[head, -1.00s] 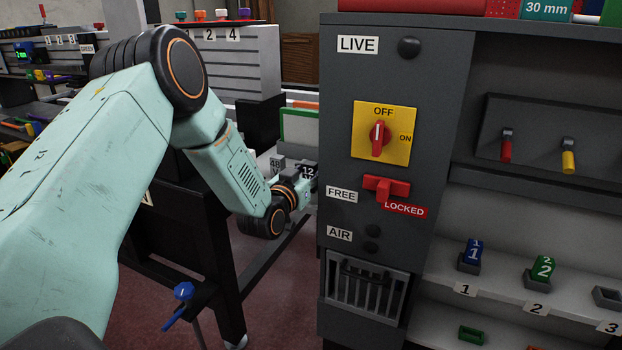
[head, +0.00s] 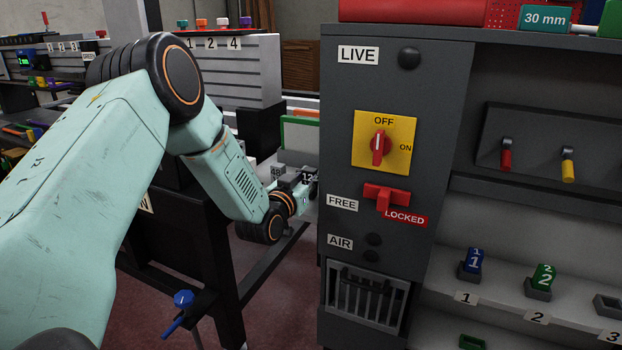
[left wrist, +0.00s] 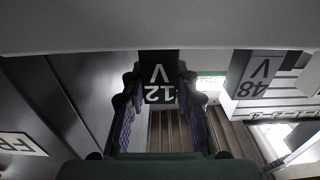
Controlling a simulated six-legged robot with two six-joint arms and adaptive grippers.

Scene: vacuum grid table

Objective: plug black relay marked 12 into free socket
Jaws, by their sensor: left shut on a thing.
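The black relay marked 12 V (left wrist: 158,72) is between the fingers of my left gripper (left wrist: 158,98), its lettering upside down in the left wrist view. In the head view the relay (head: 308,178) shows small at the tip of my left gripper (head: 303,187), beside the dark cabinet's left edge. The gripper is shut on it. A grey relay marked 48 V (left wrist: 262,76) stands apart to the right in the left wrist view; it also shows in the head view (head: 278,172). I cannot make out a free socket. My right gripper is not in view.
The dark cabinet (head: 345,130) stands close right of the gripper. It carries a yellow switch plate (head: 400,125) and a red FREE/LOCKED lever (head: 386,197). A blue block 1 (head: 473,260) and a green block 2 (head: 543,277) stand on its shelf. A blue-handled clamp (head: 182,300) juts out below.

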